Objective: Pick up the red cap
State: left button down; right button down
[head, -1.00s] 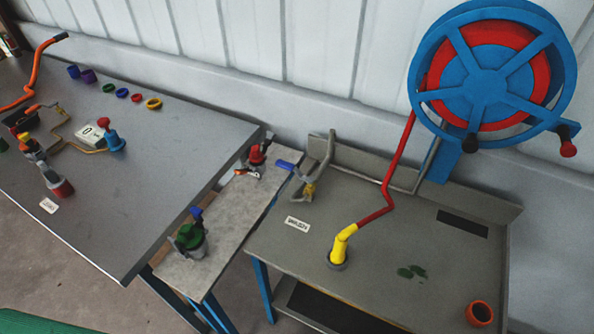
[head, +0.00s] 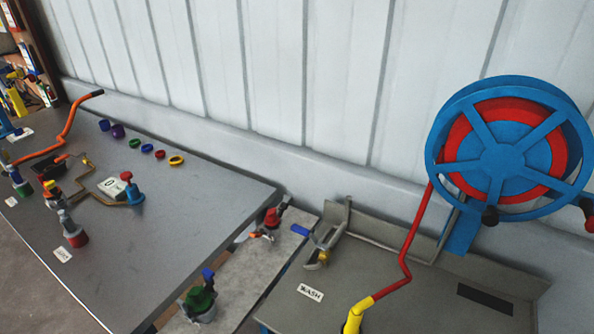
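A small red ring-shaped cap (head: 160,154) lies on the grey workbench (head: 200,200), near its back edge. It sits in a row with a yellow cap (head: 176,160) on its right and a blue cap (head: 147,148) on its left. A green cap (head: 135,142) and a purple cap (head: 117,131) lie further left. Neither of my grippers shows in the head view.
A blue fitting with a red top (head: 127,177), an orange bent pipe (head: 66,132) and bottles stand on the bench. A lower side table holds green-topped (head: 201,298) and red-topped (head: 271,218) vessels. A wash station (head: 385,300) and blue hose reel (head: 503,150) are right.

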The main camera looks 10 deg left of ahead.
aim_at(271, 220)
jog(key=k+j+z, duration=0.1)
jog(key=j+z, duration=0.2)
jog(key=k+j+z, duration=0.25)
jog(key=j, duration=0.25)
jog(key=k+j+z, duration=0.1)
jog(key=j+z, duration=0.2)
jog(key=k+j+z, duration=0.3)
jog(key=j, duration=0.15)
jog(key=i, duration=0.05)
